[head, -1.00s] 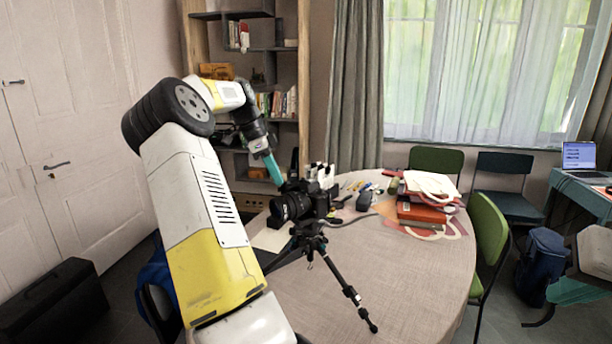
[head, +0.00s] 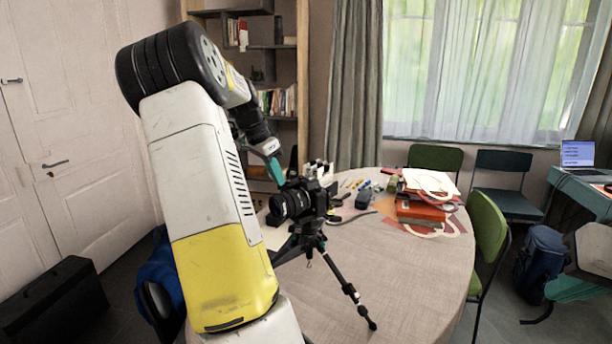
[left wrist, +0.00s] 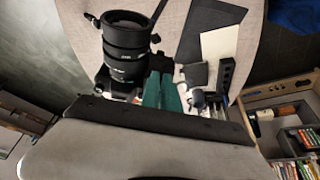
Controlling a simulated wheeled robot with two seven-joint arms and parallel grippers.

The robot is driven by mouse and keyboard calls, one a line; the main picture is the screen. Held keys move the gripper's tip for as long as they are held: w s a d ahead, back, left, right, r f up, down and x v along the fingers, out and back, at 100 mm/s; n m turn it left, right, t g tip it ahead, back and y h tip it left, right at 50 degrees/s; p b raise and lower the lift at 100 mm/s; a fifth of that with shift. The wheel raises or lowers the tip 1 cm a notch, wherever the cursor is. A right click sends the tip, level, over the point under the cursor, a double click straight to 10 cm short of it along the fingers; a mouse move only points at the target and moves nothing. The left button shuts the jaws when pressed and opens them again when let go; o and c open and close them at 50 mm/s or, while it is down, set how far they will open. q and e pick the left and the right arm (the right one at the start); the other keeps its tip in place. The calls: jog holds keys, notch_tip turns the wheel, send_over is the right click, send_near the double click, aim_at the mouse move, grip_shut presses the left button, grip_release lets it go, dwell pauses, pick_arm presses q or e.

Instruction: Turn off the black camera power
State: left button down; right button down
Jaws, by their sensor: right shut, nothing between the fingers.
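The black camera (head: 297,202) stands on a black tripod (head: 310,245) on the table, its lens toward the lower left. It also shows in the left wrist view (left wrist: 124,50). My left gripper (head: 279,180) reaches down from the left, its teal fingertips just behind the lens at the camera's upper left. In the left wrist view its two teal fingers (left wrist: 162,78) lie close together beside the lens, with nothing seen between them. The power switch is too small to make out. My right gripper (head: 553,293) is at the lower right, shut and empty, away from the camera.
The round table (head: 425,275) also holds orange boxes (head: 420,213) and a white bag (head: 430,183) at the right, plus several small items behind the camera. A green chair (head: 488,235) and a blue backpack (head: 540,265) stand at the right. The table's front right is clear.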

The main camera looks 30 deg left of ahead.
dwell(0.4)
pick_arm(q)
jog(key=c, duration=1.6)
grip_release()
jog(key=shift+r, duration=0.1)
jog(key=v, duration=0.7)
jog(key=shift+s+r, duration=0.15)
jog(key=shift+r, duration=0.15)
